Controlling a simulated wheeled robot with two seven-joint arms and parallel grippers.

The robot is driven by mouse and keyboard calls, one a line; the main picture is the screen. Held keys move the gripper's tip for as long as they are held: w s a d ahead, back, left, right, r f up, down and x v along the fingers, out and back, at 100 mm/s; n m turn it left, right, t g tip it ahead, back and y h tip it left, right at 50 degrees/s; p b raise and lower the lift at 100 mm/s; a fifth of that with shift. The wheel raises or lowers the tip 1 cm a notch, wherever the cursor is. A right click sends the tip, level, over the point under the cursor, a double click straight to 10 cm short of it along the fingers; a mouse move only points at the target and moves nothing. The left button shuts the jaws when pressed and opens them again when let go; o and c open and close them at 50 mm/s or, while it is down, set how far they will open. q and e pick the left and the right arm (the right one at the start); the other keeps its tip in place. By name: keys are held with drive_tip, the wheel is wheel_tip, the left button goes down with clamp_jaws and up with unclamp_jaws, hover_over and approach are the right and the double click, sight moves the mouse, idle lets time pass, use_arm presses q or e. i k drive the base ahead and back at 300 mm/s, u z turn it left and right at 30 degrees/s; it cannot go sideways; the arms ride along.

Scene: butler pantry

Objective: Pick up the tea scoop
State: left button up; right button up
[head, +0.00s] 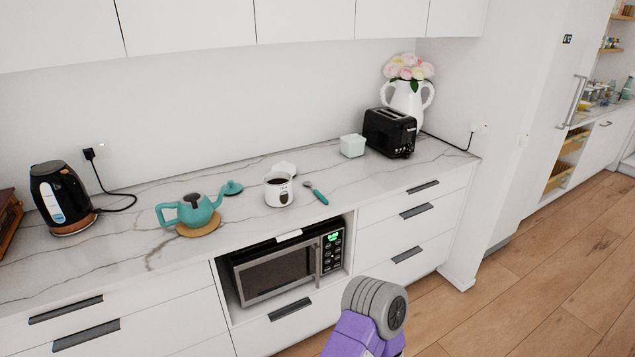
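The tea scoop (318,194) lies on the marble counter, a small teal tool with a silvery end toward the back left. It is just right of a white canister (279,190) with dark contents and is apart from it. A purple and grey part of my own arm shows at the bottom of the head view, in front of the cabinets and well away from the scoop. Neither gripper's fingers can be seen.
A teal teapot (188,211) sits on a round wooden trivet (200,230), its lid (232,187) nearby. A black kettle (60,195), white box (352,146), black toaster (390,133) and flower vase (408,98) stand on the counter. A microwave (280,270) is below. Counter right of the scoop is clear.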

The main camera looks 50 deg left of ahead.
sight(316, 192)
drive_tip(key=u, duration=0.65)
drive_tip(key=i, duration=1.5)
drive_tip(key=u, duration=1.25)
